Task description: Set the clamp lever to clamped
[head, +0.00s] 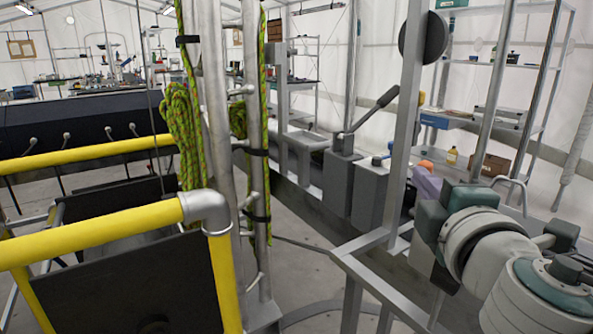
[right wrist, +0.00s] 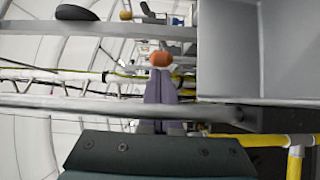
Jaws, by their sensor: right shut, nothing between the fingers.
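A lever (head: 375,108) with a dark grip stands on a grey box (head: 341,180) right of centre in the head view. It slants up and to the right from its pivot. No marking readable here shows which setting this is. My right gripper (head: 427,166) has purple fingers with orange tips and is right of and below the lever's grip, apart from it. In the right wrist view my right gripper (right wrist: 160,58) is shut and empty, and a grey bar (right wrist: 110,109) crosses in front of its fingers. My left gripper is not in view.
A second grey box (head: 369,195) with a small knob stands beside the lever's box. A grey upright post (head: 401,120) stands between the lever and my right gripper. A black disc (head: 423,37) is above. Yellow rails (head: 95,240) and rope-hung poles (head: 215,110) fill the left.

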